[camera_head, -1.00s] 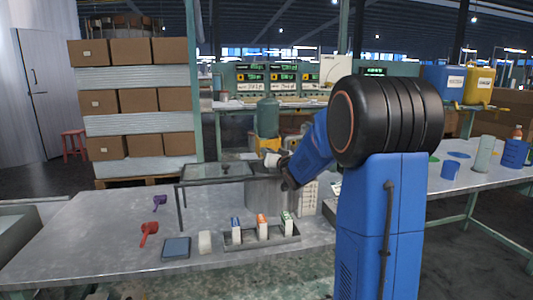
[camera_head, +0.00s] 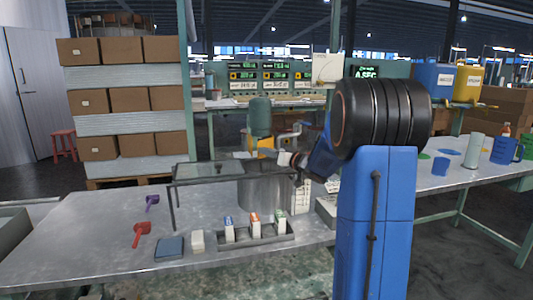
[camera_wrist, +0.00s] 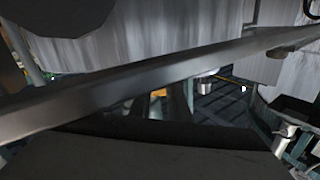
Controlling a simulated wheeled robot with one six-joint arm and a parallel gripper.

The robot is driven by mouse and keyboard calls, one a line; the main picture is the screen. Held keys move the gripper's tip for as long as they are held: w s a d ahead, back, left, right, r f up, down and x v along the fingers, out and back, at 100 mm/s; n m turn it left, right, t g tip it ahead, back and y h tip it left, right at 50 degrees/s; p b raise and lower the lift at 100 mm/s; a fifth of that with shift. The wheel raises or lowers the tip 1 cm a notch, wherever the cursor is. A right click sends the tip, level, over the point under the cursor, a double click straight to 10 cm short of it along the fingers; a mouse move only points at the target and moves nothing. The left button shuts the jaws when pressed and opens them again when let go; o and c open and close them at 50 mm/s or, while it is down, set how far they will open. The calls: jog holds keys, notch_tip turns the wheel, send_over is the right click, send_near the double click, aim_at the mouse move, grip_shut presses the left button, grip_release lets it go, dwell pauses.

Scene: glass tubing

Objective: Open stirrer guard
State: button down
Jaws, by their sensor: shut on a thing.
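The stirrer guard (camera_head: 222,174) is a dark-framed, see-through panel on thin legs. It stands on the grey bench beside and partly in front of a round metal vessel (camera_head: 262,192). In the wrist view, a straight metal bar of the guard (camera_wrist: 150,83) crosses the picture diagonally, close to the camera. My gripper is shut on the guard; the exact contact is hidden.
A red scoop (camera_head: 140,233), a purple scoop (camera_head: 152,203) and a dark blue pad (camera_head: 169,247) lie to the left. A green and yellow machine (camera_head: 260,118) stands behind.

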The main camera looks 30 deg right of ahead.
jog(key=shift+d, duration=0.1)
dwell(0.3)
jog(key=c, duration=1.7)
grip_release()
jog(key=shift+o, duration=0.2)
jog(key=v, duration=1.7)
jog(key=shift+s, duration=0.2)
